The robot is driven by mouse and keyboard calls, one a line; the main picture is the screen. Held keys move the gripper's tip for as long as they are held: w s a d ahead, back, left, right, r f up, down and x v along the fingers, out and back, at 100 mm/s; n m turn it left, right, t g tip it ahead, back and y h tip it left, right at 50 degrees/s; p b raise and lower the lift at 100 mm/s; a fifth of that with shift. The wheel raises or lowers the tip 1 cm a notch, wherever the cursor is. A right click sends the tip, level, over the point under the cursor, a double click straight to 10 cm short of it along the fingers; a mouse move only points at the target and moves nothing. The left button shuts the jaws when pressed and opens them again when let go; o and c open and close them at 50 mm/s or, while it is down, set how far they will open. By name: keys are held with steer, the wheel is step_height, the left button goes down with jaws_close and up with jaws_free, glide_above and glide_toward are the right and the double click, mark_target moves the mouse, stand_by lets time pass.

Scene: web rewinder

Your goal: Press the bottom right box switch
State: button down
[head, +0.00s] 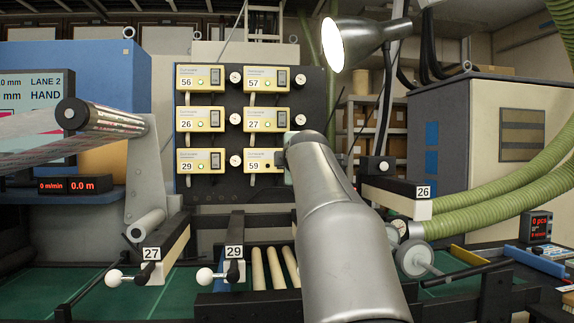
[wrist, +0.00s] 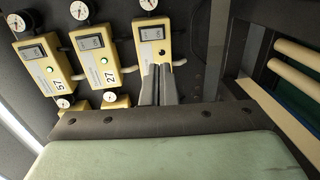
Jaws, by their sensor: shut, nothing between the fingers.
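The bottom right box (head: 256,156), yellow and labelled 59, is on the dark panel. My arm's end covers its right side in the head view. The box (wrist: 152,33) is also at the top middle of the wrist view, showing a grey rectangular face. My gripper (wrist: 158,68) is shut and empty, with its fingertips in front of the lower part of this box. I cannot tell whether they touch it. The fingers hide that part of the box, including its label.
Boxes 57 (head: 266,76) and 27 (head: 265,120) are above it, and box 29 (head: 200,161) is to its left. Round gauges (head: 236,160) sit beside the boxes. A lamp (head: 356,42) hangs above my arm. Rollers (head: 275,268) lie below the panel.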

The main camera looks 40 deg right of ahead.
steer(key=p+x, duration=0.7)
steer(key=x, duration=0.6)
steer(key=shift+w+d, duration=0.25)
steer(key=shift+w, duration=0.05)
steer(key=shift+f, duration=0.1)
steer(key=s+a+f+b, duration=0.1)
steer(key=s+a+b, duration=0.5)
steer(key=s+b, duration=0.5)
steer(key=shift+s+a+f+b, duration=0.3)
steer(key=shift+s+a+f, duration=0.05)
steer(key=shift+s+a, duration=0.05)
